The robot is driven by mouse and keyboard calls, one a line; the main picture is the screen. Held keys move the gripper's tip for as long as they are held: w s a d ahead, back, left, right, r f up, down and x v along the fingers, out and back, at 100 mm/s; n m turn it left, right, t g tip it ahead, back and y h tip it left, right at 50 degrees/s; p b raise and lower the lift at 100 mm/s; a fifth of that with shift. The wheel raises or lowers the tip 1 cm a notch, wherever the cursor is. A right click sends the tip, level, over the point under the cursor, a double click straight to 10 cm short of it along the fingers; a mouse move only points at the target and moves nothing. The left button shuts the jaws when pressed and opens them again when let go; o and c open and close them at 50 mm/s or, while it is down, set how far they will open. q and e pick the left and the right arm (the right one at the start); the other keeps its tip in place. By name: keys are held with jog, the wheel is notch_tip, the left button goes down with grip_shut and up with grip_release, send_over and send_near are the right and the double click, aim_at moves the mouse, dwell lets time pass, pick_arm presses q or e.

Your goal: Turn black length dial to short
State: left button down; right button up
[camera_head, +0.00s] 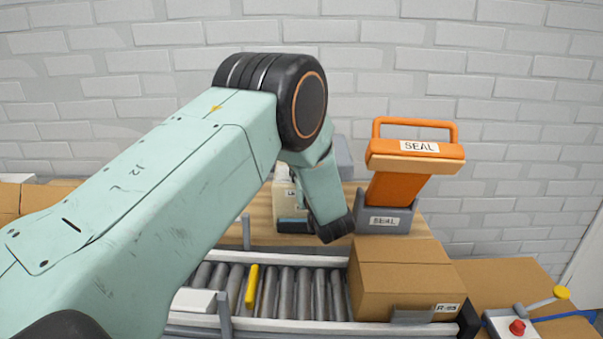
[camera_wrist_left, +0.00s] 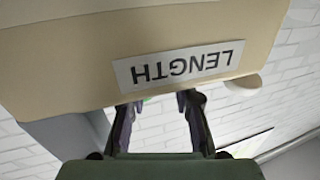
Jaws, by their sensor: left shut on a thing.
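A cream machine with a LENGTH label (camera_wrist_left: 180,65) fills the top of the left wrist view, with the label upside down. In the head view the cream machine (camera_head: 283,193) stands on the wooden bench, mostly behind my left arm. The two fingers of my left gripper (camera_wrist_left: 160,101) reach to the machine's edge just beside the label, their tips partly hidden by the machine. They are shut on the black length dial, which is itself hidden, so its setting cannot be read. In the head view my left gripper is hidden by the arm. My right gripper is not in view.
An orange SEAL handle (camera_head: 405,165) stands in a grey holder (camera_head: 384,220) to the right. A roller conveyor (camera_head: 290,293) runs in front, with a yellow bar (camera_head: 252,286) and a cardboard box (camera_head: 400,280). A control box with a red button (camera_head: 517,327) is at the lower right.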

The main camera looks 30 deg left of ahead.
pick_arm(q)
jog(key=shift+f+n+g+y, duration=0.15)
jog(key=shift+n+g+y, duration=0.15)
dwell(0.4)
jog(key=c, duration=1.3)
grip_release()
jog(key=shift+o, duration=1.3)
